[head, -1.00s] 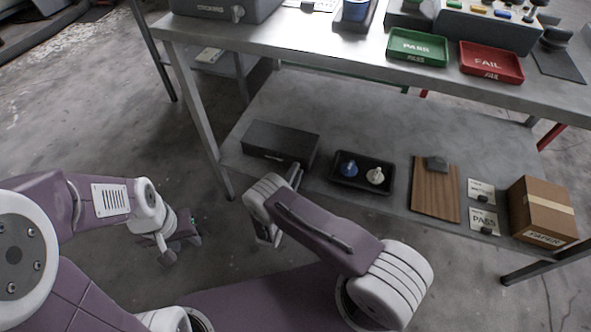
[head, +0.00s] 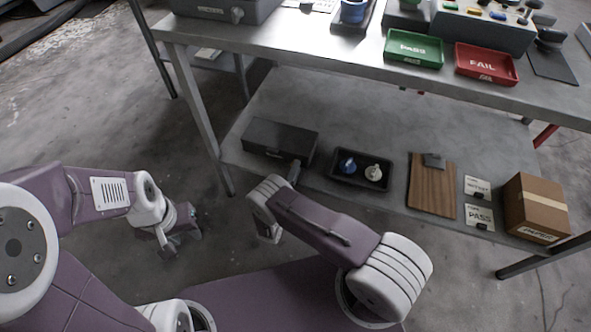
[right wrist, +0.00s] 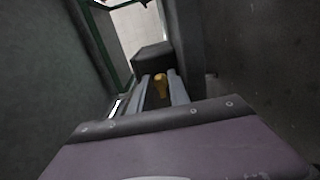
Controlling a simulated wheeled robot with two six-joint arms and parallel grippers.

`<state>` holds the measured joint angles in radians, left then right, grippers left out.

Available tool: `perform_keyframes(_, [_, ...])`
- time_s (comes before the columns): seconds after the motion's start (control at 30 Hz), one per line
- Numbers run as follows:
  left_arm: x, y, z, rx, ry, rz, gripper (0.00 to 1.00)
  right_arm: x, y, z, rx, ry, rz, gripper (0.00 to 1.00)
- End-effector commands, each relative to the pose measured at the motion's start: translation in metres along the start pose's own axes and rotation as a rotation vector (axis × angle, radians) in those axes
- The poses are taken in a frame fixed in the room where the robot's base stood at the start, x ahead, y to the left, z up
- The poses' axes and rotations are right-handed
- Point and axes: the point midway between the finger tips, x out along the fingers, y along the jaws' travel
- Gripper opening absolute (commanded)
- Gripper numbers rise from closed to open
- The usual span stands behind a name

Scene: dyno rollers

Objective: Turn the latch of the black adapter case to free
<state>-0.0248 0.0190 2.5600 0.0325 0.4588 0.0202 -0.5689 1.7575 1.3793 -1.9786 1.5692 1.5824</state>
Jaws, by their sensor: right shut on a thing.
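The black adapter case (head: 281,138) lies closed on the lower shelf, toward its left end. My right gripper (head: 294,172) is at the case's front face, near its right part. In the right wrist view its two fingers (right wrist: 161,90) are shut on a small brass-coloured latch (right wrist: 160,82). The latch is hidden behind the gripper in the head view, and its exact turn is hard to read. My left gripper (head: 181,240) is open and empty, low over the floor to the left of the shelf.
A black tray (head: 334,177) with a blue and a white piece stands right of the case. Further right are a wooden board (head: 432,190), cards and a cardboard box (head: 536,205). The upper tabletop (head: 330,45) overhangs the shelf; a table leg (head: 205,130) stands left.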

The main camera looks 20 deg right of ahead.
Motion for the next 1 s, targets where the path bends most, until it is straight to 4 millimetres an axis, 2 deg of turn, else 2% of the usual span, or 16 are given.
perform_keyframes(0.27, [0.0, 0.0, 0.0, 0.0, 0.0, 0.0, 0.36, -0.001, -0.001, 0.0, -0.002, 0.001, -0.003, 0.0])
perform_keyframes(0.3, [0.0, 0.0, 0.0, 0.0, 0.0, 0.0, 0.36, -0.001, -0.001, 0.0, -0.002, 0.001, -0.003, 0.3])
perform_keyframes(0.57, [-0.001, 0.0, 0.0, 0.0, 0.0, 0.0, 0.36, -0.002, 0.0, 0.0, -0.002, 0.002, -0.002, 0.3])
perform_keyframes(0.67, [-0.009, 0.0, -0.001, 0.0, 0.0, 0.0, 0.36, -0.015, 0.003, -0.001, -0.004, 0.005, -0.003, 0.3])
perform_keyframes(0.9, [-0.03, 0.001, -0.003, 0.0, 0.0, 0.0, 0.36, -0.069, 0.003, -0.001, -0.004, 0.006, -0.002, 0.3])
perform_keyframes(1.0, [-0.033, 0.001, -0.003, 0.0, 0.0, 0.0, 0.36, -0.083, 0.002, -0.001, -0.002, 0.005, -0.001, 0.3])
